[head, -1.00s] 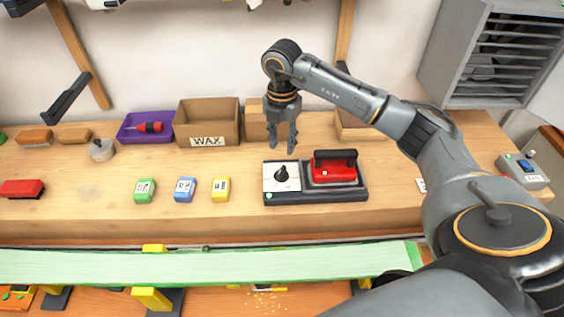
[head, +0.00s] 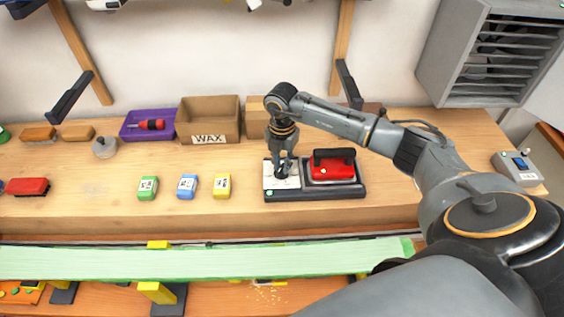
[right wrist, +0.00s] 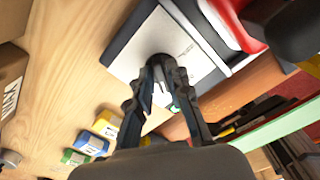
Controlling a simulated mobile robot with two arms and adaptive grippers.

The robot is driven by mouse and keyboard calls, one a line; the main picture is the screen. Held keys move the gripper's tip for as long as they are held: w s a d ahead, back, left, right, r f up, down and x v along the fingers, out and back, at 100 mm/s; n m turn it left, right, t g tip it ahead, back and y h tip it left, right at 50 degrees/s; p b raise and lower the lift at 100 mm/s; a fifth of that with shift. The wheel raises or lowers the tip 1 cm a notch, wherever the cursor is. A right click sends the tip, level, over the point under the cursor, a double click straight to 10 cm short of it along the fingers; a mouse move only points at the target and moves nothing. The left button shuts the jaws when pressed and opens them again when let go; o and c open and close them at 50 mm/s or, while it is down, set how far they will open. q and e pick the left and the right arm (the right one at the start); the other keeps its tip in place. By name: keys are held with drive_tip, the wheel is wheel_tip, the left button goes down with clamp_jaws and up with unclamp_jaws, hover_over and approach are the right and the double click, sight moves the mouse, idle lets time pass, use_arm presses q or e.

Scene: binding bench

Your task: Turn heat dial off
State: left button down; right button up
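The heat dial (head: 282,173) is a black knob on the white plate (head: 270,180) at the left of the dark-based heating unit. A small green light shows at the plate's front corner. My right gripper (head: 285,162) points down directly over the dial and hides much of it. In the right wrist view the fingertips (right wrist: 164,70) straddle the dark dial (right wrist: 160,58), with a gap between the fingers. Whether they touch the knob, and its pointer's direction, I cannot tell. My left gripper is not in view.
A red iron with a black handle (head: 333,165) sits right beside the dial. Green, blue and yellow blocks (head: 221,186) stand to the left. A WAX box (head: 208,115) and a purple tray (head: 130,130) stand behind. A green-covered strip (head: 200,262) runs along the front.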

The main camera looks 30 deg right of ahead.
clamp_jaws()
drive_tip(key=n+b, duration=0.3)
drive_tip(key=n, duration=0.1)
drive_tip(key=shift+w+f+b, duration=0.1)
drive_tip(key=shift+f+b, duration=0.05)
drive_tip(key=shift+b, duration=0.25)
drive_tip(key=n+b, duration=0.3)
drive_tip(key=shift+a+n, duration=0.1)
drive_tip(key=shift+n, duration=0.3)
drive_tip(key=n+b, duration=0.3)
drive_tip(key=n, duration=0.1)
drive_tip(key=shift+w+a+n, duration=0.1)
drive_tip(key=shift+n, duration=0.2)
drive_tip(key=n+b, duration=0.3)
drive_tip(key=n, duration=0.2)
drive_tip(key=shift+b, duration=0.35)
drive_tip(key=n, duration=0.1)
drive_tip(key=n+b, duration=0.1)
drive_tip(key=n, duration=0.1)
drive_tip(key=n+b, duration=0.1)
drive_tip(key=shift+a+r, duration=0.15)
drive_tip(key=shift+r, duration=0.1)
drive_tip(key=shift+n, duration=0.4)
